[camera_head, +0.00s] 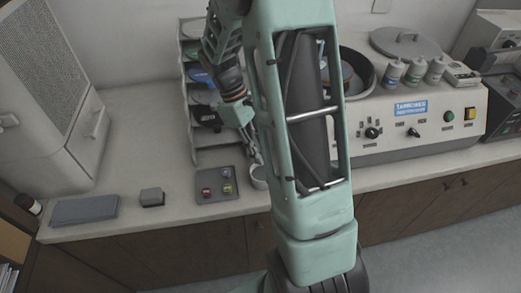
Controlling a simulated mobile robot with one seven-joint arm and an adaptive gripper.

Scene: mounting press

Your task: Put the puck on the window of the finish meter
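A dark tray (216,196) on the counter holds small round pucks: a red one (206,191), a green-yellow one (227,187) and another behind them. A small dark grey box (152,196) stands left of the tray; I cannot tell for sure that it is the finish meter, and no window can be made out. My gripper (255,157) points down just behind and right of the tray, by a white cup (259,176). My arm partly hides the cup and the area around the fingers. Whether the fingers are apart or hold anything is too small to tell.
A flat grey pad (85,209) lies at the counter's left front. A shelf rack (220,157) stands behind the tray. The polishing machine (407,120) with bottles (415,70) on top is at the right. The counter (140,130) left of the rack is clear.

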